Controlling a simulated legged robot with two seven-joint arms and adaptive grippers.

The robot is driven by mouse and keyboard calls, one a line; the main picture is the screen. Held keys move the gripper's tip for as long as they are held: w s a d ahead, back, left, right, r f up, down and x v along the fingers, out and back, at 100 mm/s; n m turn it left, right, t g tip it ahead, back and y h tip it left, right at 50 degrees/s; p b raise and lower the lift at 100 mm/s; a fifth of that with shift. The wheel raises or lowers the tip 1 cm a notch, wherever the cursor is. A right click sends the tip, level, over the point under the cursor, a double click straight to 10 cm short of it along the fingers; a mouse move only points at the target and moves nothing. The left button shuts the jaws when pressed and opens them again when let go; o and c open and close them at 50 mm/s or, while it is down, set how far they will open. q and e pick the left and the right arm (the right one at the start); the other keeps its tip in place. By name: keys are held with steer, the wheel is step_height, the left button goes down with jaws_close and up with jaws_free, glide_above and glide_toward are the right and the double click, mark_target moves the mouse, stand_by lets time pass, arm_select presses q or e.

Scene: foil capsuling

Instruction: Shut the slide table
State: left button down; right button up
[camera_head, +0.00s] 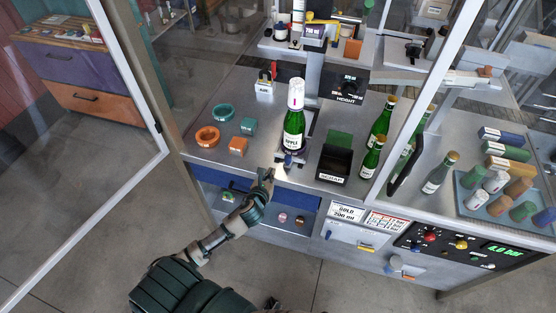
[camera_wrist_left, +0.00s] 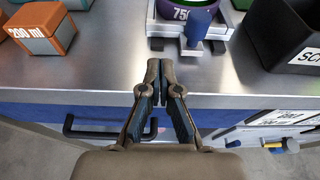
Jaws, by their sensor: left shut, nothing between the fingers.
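The slide table (camera_head: 307,137) is a pale plate on the steel worktop with a blue knob at its front. A green bottle (camera_head: 293,130) with a white and pink capsule stands upright on it. In the left wrist view the blue knob (camera_wrist_left: 199,26) sticks out toward the worktop's front edge, and only the bottle's base (camera_wrist_left: 190,8) shows. My left gripper (camera_head: 267,172) is shut and empty at the front edge, in front and to the left of the knob. Its closed fingertips (camera_wrist_left: 160,65) are apart from the knob. My right gripper is not in view.
A black scrap bin (camera_head: 333,165) stands right of the slide table, with green bottles (camera_head: 378,125) beyond. An orange block (camera_head: 238,146), teal block and two rings lie to the left. An open glass door (camera_head: 90,130) stands at left. A blue drawer (camera_wrist_left: 60,118) lies below the worktop.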

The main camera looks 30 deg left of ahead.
mark_target(279, 156)
arm_select(q)
steer(key=x, duration=0.4)
steer(key=r+x, duration=0.1)
steer(key=x, duration=0.1)
steer(key=shift+w+d, duration=0.15)
steer(key=shift+w, duration=0.4)
steer(key=shift+w+f, duration=0.1)
steer(key=shift+w, duration=0.2)
steer(key=shift+a, duration=0.25)
steer(key=shift+w, duration=0.1)
